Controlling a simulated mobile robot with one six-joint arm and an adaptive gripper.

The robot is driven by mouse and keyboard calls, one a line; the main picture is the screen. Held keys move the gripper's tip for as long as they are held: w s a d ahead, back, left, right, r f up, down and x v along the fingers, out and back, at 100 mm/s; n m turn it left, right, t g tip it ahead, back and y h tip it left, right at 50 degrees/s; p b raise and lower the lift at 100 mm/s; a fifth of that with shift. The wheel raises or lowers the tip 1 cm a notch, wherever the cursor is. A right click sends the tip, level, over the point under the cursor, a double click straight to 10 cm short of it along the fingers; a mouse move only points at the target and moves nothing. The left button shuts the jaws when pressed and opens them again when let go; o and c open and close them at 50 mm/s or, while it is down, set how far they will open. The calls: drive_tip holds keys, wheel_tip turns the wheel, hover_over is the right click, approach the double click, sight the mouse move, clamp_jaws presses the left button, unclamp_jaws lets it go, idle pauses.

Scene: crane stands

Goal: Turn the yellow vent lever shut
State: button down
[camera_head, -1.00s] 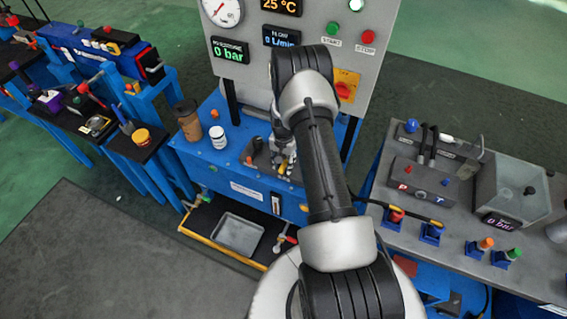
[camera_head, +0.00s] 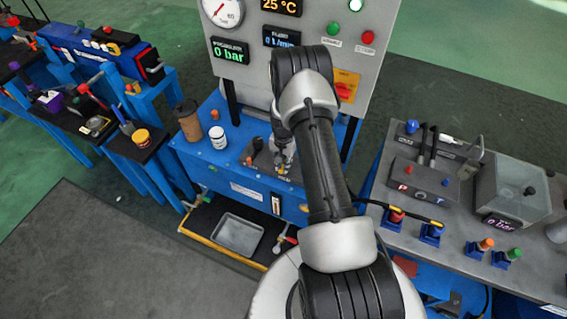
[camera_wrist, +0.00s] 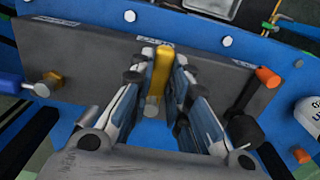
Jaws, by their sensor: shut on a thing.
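The yellow vent lever (camera_wrist: 162,62) stands upright in the middle of the wrist view, against a dark grey plate (camera_wrist: 75,52) with small labels. My gripper (camera_wrist: 159,82) has its two fingers closed on either side of the lever. The lever's lower end shows between the fingers. In the head view my gripper (camera_head: 283,152) reaches down to the dark plate on the blue bench, and my arm hides much of that area.
A white jar (camera_head: 218,138) and a brown cup (camera_head: 188,120) stand on the bench. The gauge panel (camera_head: 310,30) rises behind.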

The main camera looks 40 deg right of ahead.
drive_tip(key=shift+s+d+n, duration=0.1)
drive_tip(key=shift+s+n, duration=0.05)
drive_tip(key=shift+n, duration=0.15)
drive_tip(key=n, duration=0.1)
drive_tip(key=s+n+b, duration=0.1)
drive_tip(key=shift+d+n, duration=0.3)
drive_tip(key=shift+d, duration=0.1)
drive_tip(key=d+n, duration=0.1)
drive_tip(key=n, duration=0.1)
drive_tip(key=s+d+n+b, duration=0.1)
drive_tip(key=n, duration=0.1)
drive_tip(key=shift+s+n, duration=0.1)
drive_tip(key=shift+n, duration=0.2)
drive_tip(key=d+n, duration=0.1)
drive_tip(key=n, duration=0.1)
drive_tip(key=d+n+b, duration=0.1)
drive_tip(key=n, duration=0.1)
drive_tip(key=shift+s, duration=0.15)
drive_tip(key=shift+d+n+b, duration=0.25)
drive_tip(key=shift+d+n, duration=0.1)
drive_tip(key=shift+n, duration=0.45)
drive_tip(key=shift+d+n+b, duration=0.25)
drive_tip(key=shift+d+n, duration=0.05)
drive_tip(key=shift+n, duration=0.5)
drive_tip(key=shift+d, duration=0.1)
drive_tip(key=c, duration=1.5)
unclamp_jaws()
